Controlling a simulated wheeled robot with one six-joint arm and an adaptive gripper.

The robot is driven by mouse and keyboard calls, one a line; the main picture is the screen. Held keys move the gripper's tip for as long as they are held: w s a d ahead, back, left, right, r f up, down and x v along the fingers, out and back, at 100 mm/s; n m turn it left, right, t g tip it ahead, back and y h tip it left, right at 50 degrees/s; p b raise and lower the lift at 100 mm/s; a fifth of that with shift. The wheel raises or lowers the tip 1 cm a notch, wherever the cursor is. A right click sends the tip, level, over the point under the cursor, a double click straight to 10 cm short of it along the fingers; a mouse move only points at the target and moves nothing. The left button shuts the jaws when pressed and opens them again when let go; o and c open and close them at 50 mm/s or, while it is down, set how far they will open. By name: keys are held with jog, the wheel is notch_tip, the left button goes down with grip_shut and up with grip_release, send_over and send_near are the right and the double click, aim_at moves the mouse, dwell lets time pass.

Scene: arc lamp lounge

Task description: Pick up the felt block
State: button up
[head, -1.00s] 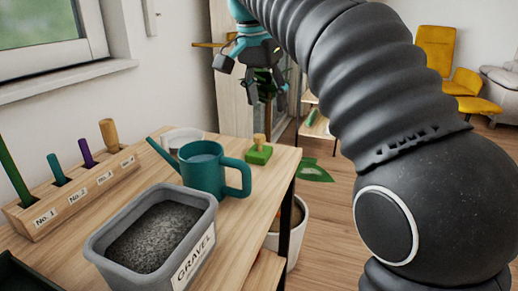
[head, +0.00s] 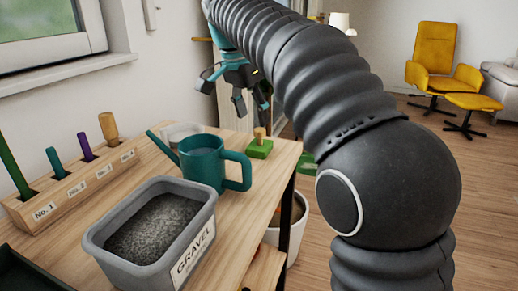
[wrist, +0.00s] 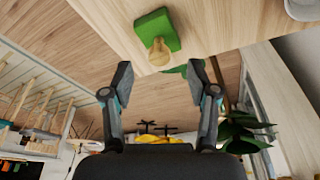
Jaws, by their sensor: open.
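The felt block (head: 259,149) is a green block with a wooden knob on top. It stands upright near the far right edge of the wooden bench (head: 264,190), just behind the teal watering can (head: 203,163). My gripper (head: 232,92) is open and empty, above and a little beyond the block in the head view, clear of it. In the wrist view the felt block (wrist: 157,27) is at the top centre with its knob toward the fingers. My open fingers (wrist: 160,80) are apart below it, not touching it.
A grey gravel tub (head: 152,236) stands at the bench front. A wooden rack (head: 75,182) with several coloured-handled tools stands along the wall. A pale bowl (head: 180,135) is behind the can.

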aim_at(260, 129)
jog(key=shift+w+d+b+x, duration=0.15)
jog(key=shift+b+x, duration=0.1)
jog(key=shift+x, duration=1.25)
jog(key=shift+w+d+b+x, duration=0.1)
jog(key=shift+d+b+x, duration=0.15)
jog(key=shift+x, duration=1.25)
jog(key=shift+r, duration=0.15)
grip_shut()
